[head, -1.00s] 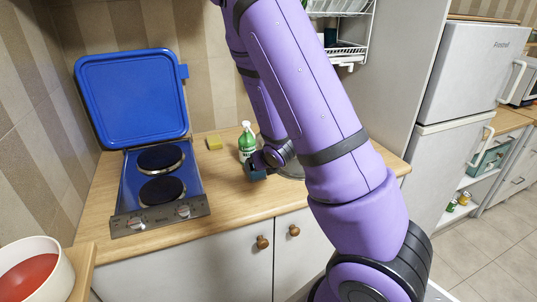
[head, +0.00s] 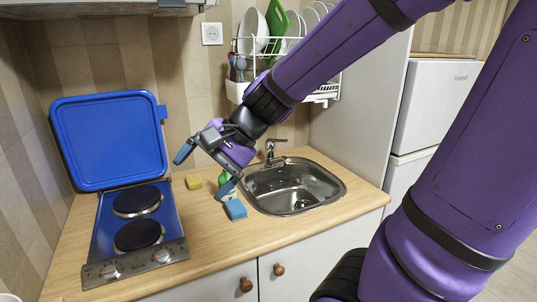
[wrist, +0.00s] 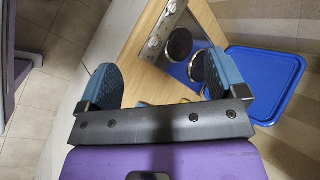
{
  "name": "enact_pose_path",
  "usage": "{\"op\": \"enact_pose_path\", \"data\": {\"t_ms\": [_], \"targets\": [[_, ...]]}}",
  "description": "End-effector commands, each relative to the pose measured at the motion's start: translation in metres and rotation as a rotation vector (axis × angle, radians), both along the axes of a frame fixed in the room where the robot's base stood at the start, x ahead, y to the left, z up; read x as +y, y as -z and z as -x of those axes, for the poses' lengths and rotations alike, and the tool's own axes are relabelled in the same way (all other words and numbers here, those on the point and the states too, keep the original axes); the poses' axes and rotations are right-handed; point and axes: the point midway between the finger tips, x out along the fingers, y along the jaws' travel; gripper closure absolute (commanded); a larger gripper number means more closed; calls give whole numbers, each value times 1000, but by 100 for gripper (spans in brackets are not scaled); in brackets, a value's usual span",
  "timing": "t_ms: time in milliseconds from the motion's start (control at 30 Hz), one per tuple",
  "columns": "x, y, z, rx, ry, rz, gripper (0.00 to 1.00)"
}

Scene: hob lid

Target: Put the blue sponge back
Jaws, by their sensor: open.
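The blue sponge (head: 236,209) lies on the wooden counter just left of the sink, in the head view. My gripper (head: 203,170) is above the counter, up and left of the sponge and apart from it. Its two blue fingers are spread wide, with nothing between them. The wrist view also shows the open gripper (wrist: 189,82); small bits of blue and yellow peek out behind its palm, too little to identify surely.
A yellow sponge (head: 193,182) lies near the wall. A steel sink (head: 318,185) and dish rack (head: 284,68) are to the right. Front counter is clear.

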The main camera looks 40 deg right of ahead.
Motion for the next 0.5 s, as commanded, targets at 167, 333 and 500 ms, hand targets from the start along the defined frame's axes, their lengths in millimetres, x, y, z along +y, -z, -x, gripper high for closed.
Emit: {"op": "enact_pose_path", "data": {"t_ms": [167, 333, 500], "targets": [[-15, -20, 49, -183, -290, 335, 9], [-40, -34, 82, -302, -498, 667, 9], [-58, -47, 99, -355, -607, 891, 9]]}}
